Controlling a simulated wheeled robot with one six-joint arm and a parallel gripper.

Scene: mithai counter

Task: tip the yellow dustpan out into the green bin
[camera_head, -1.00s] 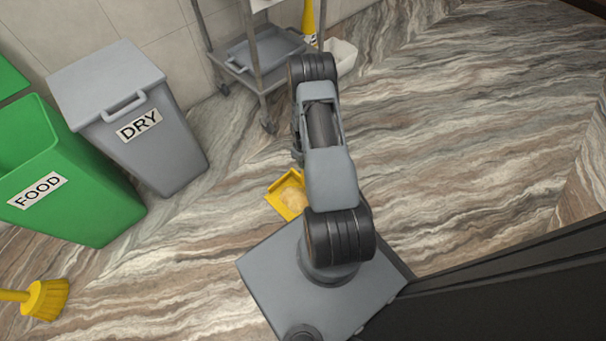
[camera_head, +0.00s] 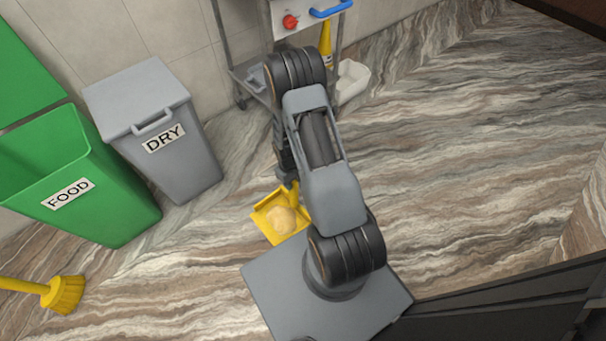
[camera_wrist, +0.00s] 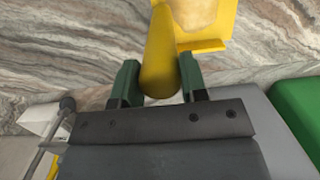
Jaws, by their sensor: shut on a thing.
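The yellow dustpan (camera_head: 268,207) is in the head view, left of my arm, with a pale beige heap (camera_head: 283,219) in its pan. In the wrist view its yellow handle (camera_wrist: 160,62) lies between the two green fingers of my gripper (camera_wrist: 157,84), which is shut on it. In the head view my gripper (camera_head: 290,178) is partly hidden by my arm. The green bin (camera_head: 95,195), labelled FOOD, stands at the left with its top open and its lid raised behind. The dustpan is to the right of the bin and apart from it.
A grey bin (camera_head: 180,150) labelled DRY, lid closed, stands just right of the green bin. A metal trolley (camera_head: 240,75) and a white tub (camera_head: 353,80) are at the back. A yellow broom (camera_head: 62,294) is at the lower left. The marbled floor is clear at right.

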